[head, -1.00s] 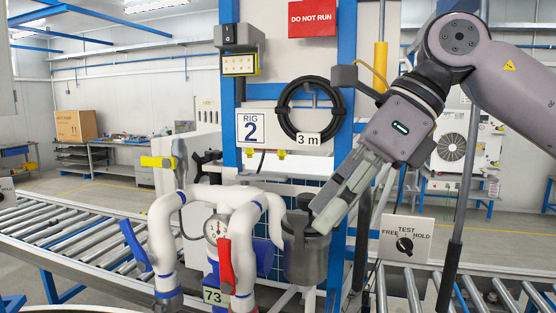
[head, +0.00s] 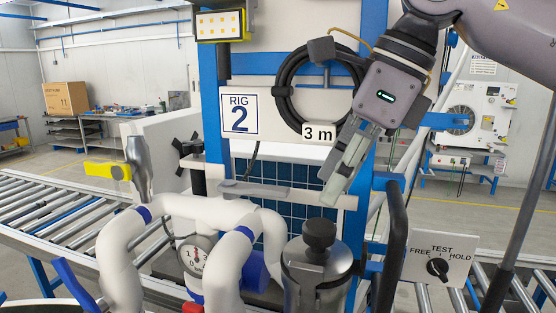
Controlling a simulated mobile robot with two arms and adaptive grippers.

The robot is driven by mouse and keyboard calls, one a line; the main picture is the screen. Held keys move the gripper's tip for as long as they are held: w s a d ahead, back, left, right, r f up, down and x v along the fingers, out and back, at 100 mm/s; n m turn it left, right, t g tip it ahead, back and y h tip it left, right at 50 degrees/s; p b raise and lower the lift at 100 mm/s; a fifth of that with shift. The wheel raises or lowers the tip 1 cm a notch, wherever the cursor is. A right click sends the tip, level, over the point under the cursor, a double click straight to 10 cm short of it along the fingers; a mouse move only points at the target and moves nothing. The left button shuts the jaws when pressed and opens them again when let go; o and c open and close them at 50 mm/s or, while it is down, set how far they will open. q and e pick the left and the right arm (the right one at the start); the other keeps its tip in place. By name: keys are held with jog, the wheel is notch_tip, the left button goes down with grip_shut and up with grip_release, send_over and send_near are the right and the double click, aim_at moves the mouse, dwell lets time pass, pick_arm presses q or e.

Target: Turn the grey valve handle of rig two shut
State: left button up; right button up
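The rig two sign (head: 239,114) hangs on the rig's frame. A flat grey handle (head: 258,188) lies roughly level just above the white pipes, in front of a dark blue grid panel; I take it for the grey valve handle. My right gripper (head: 337,188) points down and left, to the right of this handle and apart from it, above the grey lidded pot (head: 317,270). Its fingers look close together, seen nearly side-on, and I see nothing between them. My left gripper is not in view.
White pipes (head: 118,250) with a gauge (head: 196,256) stand in front. A yellow handle (head: 105,171), a blue handle (head: 76,284) and a red part (head: 193,307) sit nearby. A coiled black hose (head: 287,100) hangs behind my gripper. A test switch panel (head: 439,258) is at right.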

aim_at(271, 187)
jog(key=w+a+p, duration=0.1)
jog(key=a, duration=0.1)
jog(key=w+a+p, duration=0.1)
jog(key=a, duration=0.2)
jog(key=w+a+p, duration=0.1)
jog(key=a+p, duration=0.1)
jog(key=shift+w+a+f, duration=0.15)
jog(key=shift+w+a, duration=0.1)
jog(key=shift+w, duration=0.15)
jog(key=shift+s+a+f+p, duration=0.1)
jog(key=shift+f+p, duration=0.2)
jog(key=shift+s+f, duration=0.1)
jog(key=shift+f, duration=0.2)
jog(key=shift+c, duration=0.4)
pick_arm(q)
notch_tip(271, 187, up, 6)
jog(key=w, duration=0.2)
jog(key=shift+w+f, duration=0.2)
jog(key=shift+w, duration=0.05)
pick_arm(e)
grip_shut()
